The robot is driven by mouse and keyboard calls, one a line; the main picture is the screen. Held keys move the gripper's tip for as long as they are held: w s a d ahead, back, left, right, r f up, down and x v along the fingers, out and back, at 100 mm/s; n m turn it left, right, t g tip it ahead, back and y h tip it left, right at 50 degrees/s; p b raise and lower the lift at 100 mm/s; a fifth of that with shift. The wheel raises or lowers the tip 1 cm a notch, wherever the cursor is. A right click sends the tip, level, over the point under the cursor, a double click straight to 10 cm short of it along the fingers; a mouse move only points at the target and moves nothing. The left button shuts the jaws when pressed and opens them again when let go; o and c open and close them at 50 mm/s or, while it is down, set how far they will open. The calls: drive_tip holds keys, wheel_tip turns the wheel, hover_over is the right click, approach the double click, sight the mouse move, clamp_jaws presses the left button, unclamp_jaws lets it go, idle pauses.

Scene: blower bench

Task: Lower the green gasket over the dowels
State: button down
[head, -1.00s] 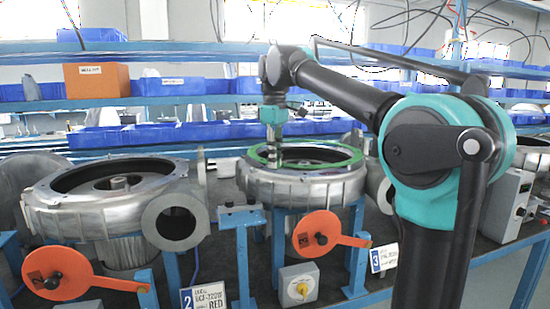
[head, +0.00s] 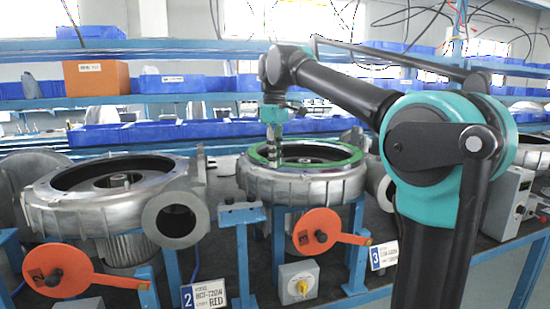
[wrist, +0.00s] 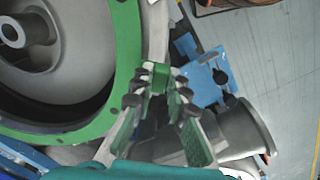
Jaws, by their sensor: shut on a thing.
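The green gasket (head: 355,155) is a flat ring lying level at the top rim of the middle blower housing (head: 300,187). Whether it touches the rim or hovers just over it, I cannot tell. My gripper (head: 275,156) points down at the ring's left side. In the wrist view, my gripper (wrist: 160,82) is shut on a small green tab at the outer edge of the gasket (wrist: 128,40). The ring surrounds the housing's dark opening and grey hub (wrist: 14,32). I cannot make out the dowels in either view.
A second blower housing (head: 105,200) stands on the left with a round side outlet. Orange levers (head: 318,232) and a grey switch box (head: 298,283) are at the bench front. Blue shelves with bins and an orange box (head: 97,78) are behind.

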drive_tip(key=shift+f, duration=0.55)
idle(0.5)
drive_tip(key=c, duration=1.4)
unclamp_jaws()
drive_tip(key=shift+c, duration=0.2)
wheel_tip(320, 180, up, 12)
drive_tip(key=shift+s, duration=0.15)
